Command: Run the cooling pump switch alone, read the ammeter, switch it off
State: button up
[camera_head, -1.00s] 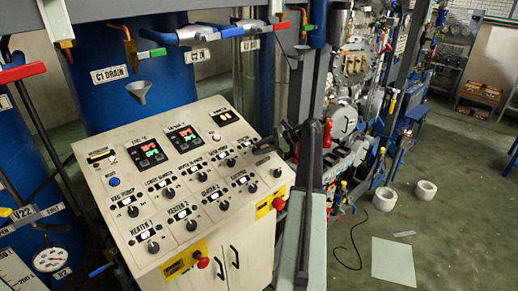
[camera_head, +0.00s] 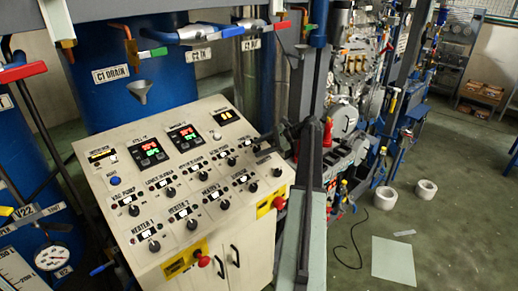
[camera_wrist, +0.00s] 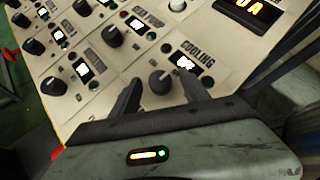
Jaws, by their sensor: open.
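The cooling switch is a round dark knob (camera_wrist: 160,82) under the COOLING label (camera_wrist: 197,52) in the wrist view. A small lit display (camera_wrist: 185,65) sits beside it; its text is too blurred to read. My gripper (camera_wrist: 161,80) is open, with one dark finger on each side of the knob. I cannot tell whether either finger touches it. An orange-digit display (camera_wrist: 248,10), which looks like the ammeter, is partly cut off at the top and seems to end in "A". In the head view my gripper (camera_head: 277,140) is over the right edge of the sloped control panel (camera_head: 125,190).
Several other knobs, such as the HEATER 1 knob (camera_head: 154,246), fill the panel. A red emergency button (camera_head: 203,261) sits on its front. My arm reaches in from the right. Open floor with two white rings (camera_head: 385,197) lies to the right.

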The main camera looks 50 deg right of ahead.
jog(key=p+v, duration=0.4)
jog(key=v, duration=0.3)
jog(key=shift+s+d+r, duration=0.1)
jog(key=shift+s+r, duration=0.1)
jog(key=shift+r, duration=0.1)
jog(key=shift+f, duration=0.1)
jog(key=shift+d, duration=0.1)
jog(key=shift+s+f, duration=0.1)
jog(key=shift+s, duration=0.05)
